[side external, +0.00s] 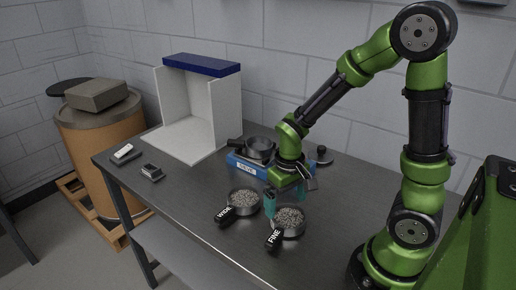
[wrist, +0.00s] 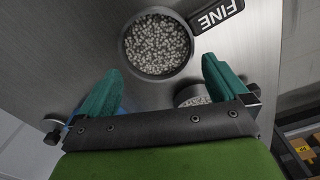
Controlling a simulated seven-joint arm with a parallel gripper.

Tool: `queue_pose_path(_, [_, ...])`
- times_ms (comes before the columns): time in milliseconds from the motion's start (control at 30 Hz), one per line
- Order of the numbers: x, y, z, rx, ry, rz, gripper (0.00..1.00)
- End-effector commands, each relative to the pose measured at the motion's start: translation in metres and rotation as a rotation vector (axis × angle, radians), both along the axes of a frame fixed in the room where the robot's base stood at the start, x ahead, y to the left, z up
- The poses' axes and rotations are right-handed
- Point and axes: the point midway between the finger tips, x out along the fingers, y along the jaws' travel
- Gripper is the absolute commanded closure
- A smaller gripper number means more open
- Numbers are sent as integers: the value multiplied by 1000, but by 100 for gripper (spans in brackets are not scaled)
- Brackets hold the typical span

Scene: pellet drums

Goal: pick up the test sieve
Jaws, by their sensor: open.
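Two round metal pans of pale pellets with black tags stand on the table. The one tagged FINE (side external: 290,221) is under my gripper (side external: 284,206); the one tagged WIDE (side external: 243,204) is to its left. A dark round pan (side external: 260,148) with a handle rests on a blue holder (side external: 246,168) with a white label, too small to read surely. I cannot tell which is the test sieve. In the wrist view my gripper (wrist: 161,75) is open and empty, its teal fingers either side of the FINE pan (wrist: 157,45). Another pellet pan (wrist: 190,95) is partly hidden by a finger.
A white booth (side external: 198,108) with a blue top stands at the back left. Two small devices (side external: 151,173) (side external: 125,153) lie on the left side of the table. A dark knobbed object (side external: 322,156) is behind my gripper. A brown drum (side external: 100,145) stands off the table. The front left tabletop is clear.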

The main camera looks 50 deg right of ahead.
Motion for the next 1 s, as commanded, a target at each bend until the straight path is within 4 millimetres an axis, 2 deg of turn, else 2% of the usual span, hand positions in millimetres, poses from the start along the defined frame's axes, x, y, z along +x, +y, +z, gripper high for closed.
queue_pose_path(333, [-2,-2,-46,1,6,-2,0])
queue_pose_path(633, [-1,-2,-51,0,1,-1,0])
queue_pose_path(900, [-1,-2,-51,0,1,-1,37])
queue_pose_path(1000, [-1,-2,-51,0,1,-1,38])
